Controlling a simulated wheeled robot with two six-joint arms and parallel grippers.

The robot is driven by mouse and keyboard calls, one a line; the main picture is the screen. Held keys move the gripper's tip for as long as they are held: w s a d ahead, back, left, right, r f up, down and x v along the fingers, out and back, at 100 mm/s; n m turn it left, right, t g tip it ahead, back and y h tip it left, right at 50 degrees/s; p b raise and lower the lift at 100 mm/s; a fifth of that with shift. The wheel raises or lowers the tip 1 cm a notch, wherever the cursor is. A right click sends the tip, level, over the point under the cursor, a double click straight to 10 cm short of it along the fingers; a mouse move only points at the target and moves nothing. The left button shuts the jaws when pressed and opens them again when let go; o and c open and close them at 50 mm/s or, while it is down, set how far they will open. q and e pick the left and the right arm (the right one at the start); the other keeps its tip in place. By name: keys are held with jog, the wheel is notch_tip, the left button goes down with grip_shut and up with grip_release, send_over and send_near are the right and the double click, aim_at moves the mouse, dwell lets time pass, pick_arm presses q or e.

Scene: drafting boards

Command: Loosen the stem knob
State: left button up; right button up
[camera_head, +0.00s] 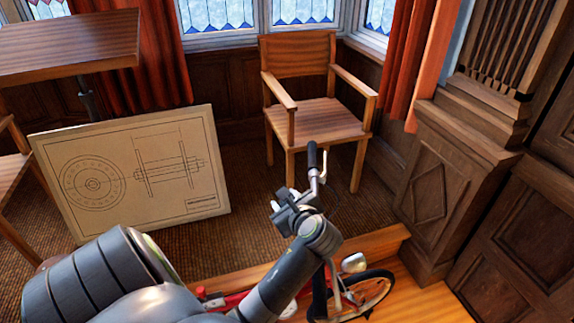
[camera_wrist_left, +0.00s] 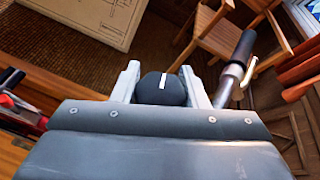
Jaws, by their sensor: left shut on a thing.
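The stem knob (camera_wrist_left: 163,91) is black and rounded with a white mark on top. It sits between the two fingers of my left gripper (camera_wrist_left: 160,78) in the left wrist view. My left gripper (camera_head: 286,203) is shut on it, and it also shows in the head view, above the small bicycle. There the gripper and wrist hide the knob. The handlebar with its black grip (camera_head: 312,156) rises just behind the gripper. The bicycle's front wheel (camera_head: 372,296) shows below right of my wrist. My right gripper is not in view.
The bicycle stands by a wooden ledge (camera_head: 400,237). A wooden armchair (camera_head: 308,112) stands behind. A drawing board (camera_head: 205,180) leans at the left, below a tilted tabletop (camera_head: 70,48). Carved wood panelling (camera_head: 445,205) closes off the right. Carpet (camera_head: 245,150) lies open between board and chair.

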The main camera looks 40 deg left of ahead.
pick_arm(q)
jog(key=shift+n+g, duration=0.4)
jog(key=shift+g, duration=0.1)
jog(key=o, duration=1)
jog(key=shift+s, duration=0.1)
jog(key=shift+c, duration=0.2)
